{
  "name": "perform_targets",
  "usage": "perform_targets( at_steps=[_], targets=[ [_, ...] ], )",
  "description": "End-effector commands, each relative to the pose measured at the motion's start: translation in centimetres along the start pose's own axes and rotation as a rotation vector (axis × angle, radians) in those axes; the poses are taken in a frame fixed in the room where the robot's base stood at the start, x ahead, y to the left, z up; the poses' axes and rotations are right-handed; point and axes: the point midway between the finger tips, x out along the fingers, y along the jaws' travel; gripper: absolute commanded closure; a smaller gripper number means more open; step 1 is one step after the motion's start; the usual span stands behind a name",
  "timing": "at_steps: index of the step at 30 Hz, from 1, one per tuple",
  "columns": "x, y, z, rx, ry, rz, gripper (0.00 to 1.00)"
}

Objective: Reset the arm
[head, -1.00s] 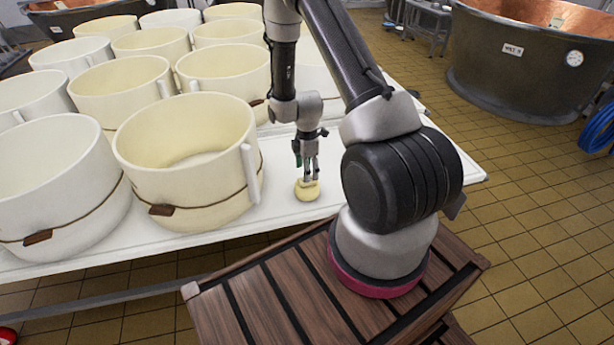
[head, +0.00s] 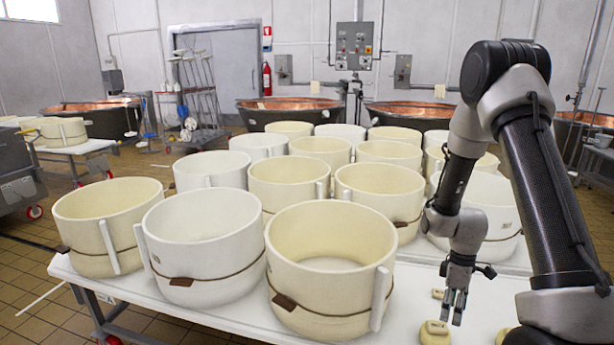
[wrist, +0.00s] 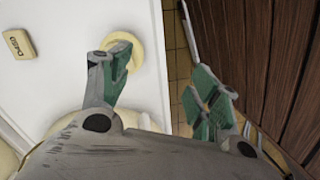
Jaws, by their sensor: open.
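My gripper (head: 453,310) hangs at the right of the white table (head: 235,318), fingers pointing down. In the wrist view my gripper (wrist: 160,75) has its green-padded fingers spread wide, with nothing between them. A small round pale-yellow piece (head: 434,334) sits on the table just below and left of the fingertips in the head view. A round yellow piece (wrist: 122,46) also shows behind the left finger in the wrist view, partly covered by it. I cannot tell whether the finger touches it.
Several large cream and white tubs crowd the table; the nearest tub (head: 328,262) stands left of my gripper. A small block (head: 437,293) lies behind the fingers. Another yellow piece (head: 502,337) is at the lower right. Copper vats (head: 290,108) stand at the back.

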Motion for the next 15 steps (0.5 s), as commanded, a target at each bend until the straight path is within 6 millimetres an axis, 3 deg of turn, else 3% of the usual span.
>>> perform_targets(
  at_steps=[8,15],
  targets=[
    [-7.9,-5.7,3.1,0.452,-0.056,-0.053,0.38],
    [-16.9,-11.0,5.6,0.752,-0.015,-0.004,0.38]
  ],
)
